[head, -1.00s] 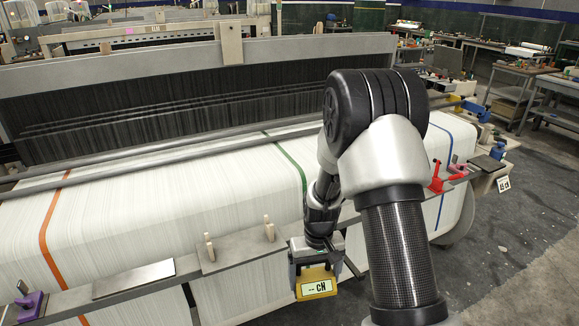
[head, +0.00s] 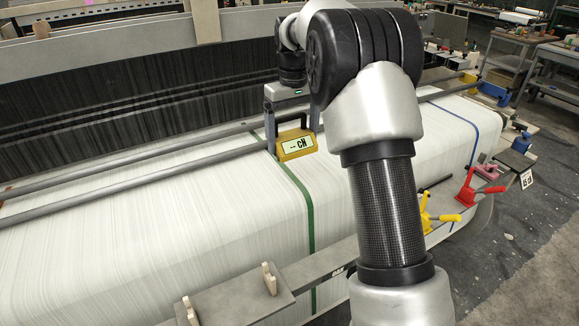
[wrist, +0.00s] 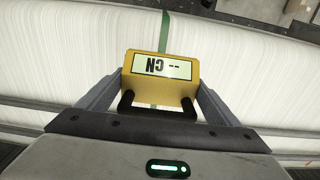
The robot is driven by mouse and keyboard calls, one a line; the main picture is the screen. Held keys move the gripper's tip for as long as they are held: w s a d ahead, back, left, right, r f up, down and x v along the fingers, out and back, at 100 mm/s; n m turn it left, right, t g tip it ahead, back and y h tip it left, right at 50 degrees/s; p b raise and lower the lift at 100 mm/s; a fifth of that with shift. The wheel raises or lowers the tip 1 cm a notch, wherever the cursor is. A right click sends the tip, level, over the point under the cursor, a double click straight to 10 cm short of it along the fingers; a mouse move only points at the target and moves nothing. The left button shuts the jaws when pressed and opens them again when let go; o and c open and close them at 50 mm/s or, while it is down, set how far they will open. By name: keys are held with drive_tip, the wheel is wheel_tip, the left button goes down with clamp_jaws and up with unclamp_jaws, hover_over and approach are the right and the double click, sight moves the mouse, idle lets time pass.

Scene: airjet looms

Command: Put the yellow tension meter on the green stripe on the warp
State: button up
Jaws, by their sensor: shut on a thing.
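The yellow tension meter (head: 296,145) has a pale display reading "-- cN". My gripper (head: 291,122) is shut on it, with a finger on either side. In the head view it is at the back of the white warp (head: 200,217), near the grey bars. The green stripe (head: 298,195) runs from beside the meter down over the front of the warp. In the wrist view the meter (wrist: 161,80) covers part of the green stripe (wrist: 165,30), which shows above and below it. I cannot tell whether the meter touches the warp.
Grey bars (head: 150,178) cross the warp behind and beside the meter. A blue stripe (head: 462,118) lies farther right. Red (head: 470,190) and yellow (head: 432,213) clamps sit on the front rail. The warp left of the green stripe is clear.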

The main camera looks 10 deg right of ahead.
drive_tip(key=shift+w+f, duration=0.1)
drive_tip(key=shift+f, duration=0.25)
drive_tip(key=f, duration=0.4)
drive_tip(key=shift+s+f, duration=0.1)
drive_tip(key=shift+s, duration=0.1)
drive_tip(key=shift+w+f, duration=0.1)
drive_tip(key=shift+f, duration=2.15)
drive_tip(key=shift+f, duration=0.15)
